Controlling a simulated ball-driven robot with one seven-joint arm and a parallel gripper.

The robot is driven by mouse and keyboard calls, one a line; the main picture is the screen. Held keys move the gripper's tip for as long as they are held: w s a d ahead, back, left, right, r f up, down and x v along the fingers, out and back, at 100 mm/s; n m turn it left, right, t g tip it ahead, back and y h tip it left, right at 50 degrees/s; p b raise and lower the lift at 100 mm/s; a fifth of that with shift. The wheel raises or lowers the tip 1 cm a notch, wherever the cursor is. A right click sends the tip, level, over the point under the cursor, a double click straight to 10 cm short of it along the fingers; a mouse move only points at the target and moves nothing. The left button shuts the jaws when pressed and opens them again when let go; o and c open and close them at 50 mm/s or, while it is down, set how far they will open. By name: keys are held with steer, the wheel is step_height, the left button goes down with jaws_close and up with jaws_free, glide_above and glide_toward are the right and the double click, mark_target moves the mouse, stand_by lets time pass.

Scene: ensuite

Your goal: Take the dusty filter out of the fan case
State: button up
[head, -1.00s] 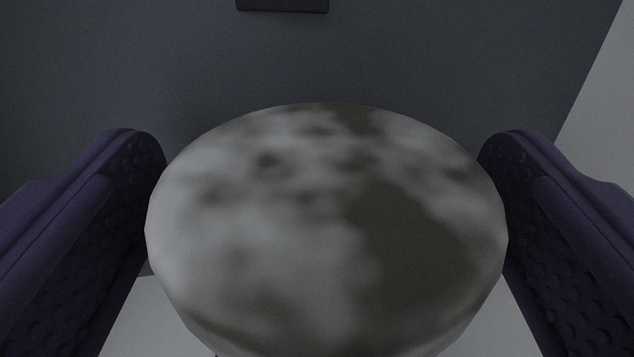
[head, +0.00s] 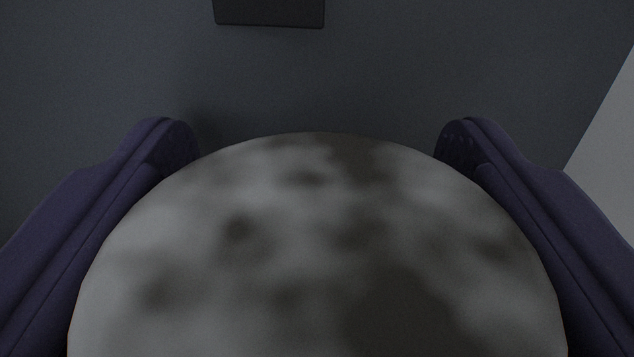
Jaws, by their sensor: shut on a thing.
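The dusty filter (head: 300,260) is a pale grey round disc with dark, blurry dust patches. It fills the lower middle of the head view, and its near edge runs out of the picture. My gripper (head: 318,138) has one purple finger on each side of the filter and is shut on it. The inner finger pads are mostly hidden by the filter. I cannot make out the fan case; it may be hidden behind the filter.
A flat dark grey surface (head: 400,70) lies beyond the filter. A small dark box-like piece (head: 269,12) is on it at the top edge. A lighter grey surface (head: 608,130) shows at the right edge. The space around the fingertips looks clear.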

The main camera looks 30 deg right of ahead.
steer(key=shift+r+p, duration=1.1)
steer(key=shift+r, duration=1.05)
steer(key=shift+r, duration=0.1)
step_height(320, 180, up, 5)
steer(key=p, duration=0.3)
steer(key=shift+r, duration=0.15)
steer(key=shift+s+r+p, duration=0.1)
steer(key=shift+r+p, duration=0.25)
steer(key=shift+r, duration=0.2)
steer(key=shift+a, duration=0.15)
